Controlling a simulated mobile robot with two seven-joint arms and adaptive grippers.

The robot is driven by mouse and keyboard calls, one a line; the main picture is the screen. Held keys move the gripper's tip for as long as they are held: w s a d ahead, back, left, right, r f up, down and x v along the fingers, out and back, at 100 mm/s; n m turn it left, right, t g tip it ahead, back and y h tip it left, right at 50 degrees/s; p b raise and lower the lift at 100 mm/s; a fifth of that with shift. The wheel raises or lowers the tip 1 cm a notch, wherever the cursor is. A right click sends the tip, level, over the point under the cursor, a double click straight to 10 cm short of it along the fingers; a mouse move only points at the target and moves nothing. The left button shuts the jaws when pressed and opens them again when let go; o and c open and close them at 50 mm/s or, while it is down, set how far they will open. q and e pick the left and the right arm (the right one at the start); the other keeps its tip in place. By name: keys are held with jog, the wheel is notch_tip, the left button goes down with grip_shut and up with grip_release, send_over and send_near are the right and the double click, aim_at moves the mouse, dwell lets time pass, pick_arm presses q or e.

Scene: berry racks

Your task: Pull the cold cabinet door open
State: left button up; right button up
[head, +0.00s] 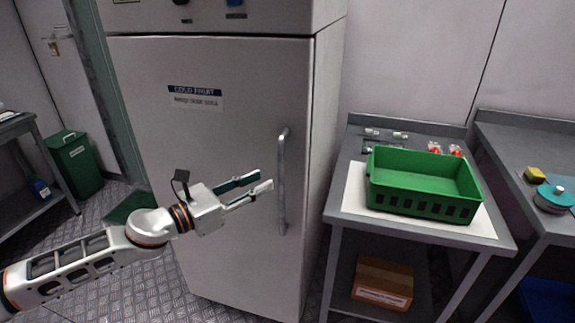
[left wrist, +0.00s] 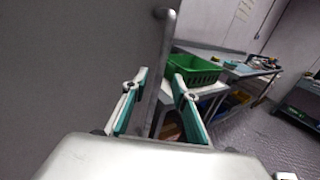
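The cold cabinet door (head: 210,130) is a grey upright panel labelled "COLD FRUIT" and looks shut. Its vertical bar handle (head: 282,180) is near the door's right edge. My left gripper (head: 263,181) is in front of the door, just left of the handle, with its fingers pointing at it. In the left wrist view the fingers (left wrist: 160,82) are spread apart, and the handle (left wrist: 157,65) shows between and beyond them. I cannot tell whether either finger touches it. My right gripper is in neither view.
Right of the cabinet, a steel table (head: 345,222) bears a green crate (head: 420,208) on a white mat. A cardboard box (head: 383,283) is on its lower shelf. A green bin (head: 75,160) stands at the left. Metal floor lies in front of the cabinet.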

pick_arm(q)
jog(key=x, duration=0.7)
jog(key=shift+d, duration=0.25)
jog(key=shift+w+r, duration=0.1)
grip_shut()
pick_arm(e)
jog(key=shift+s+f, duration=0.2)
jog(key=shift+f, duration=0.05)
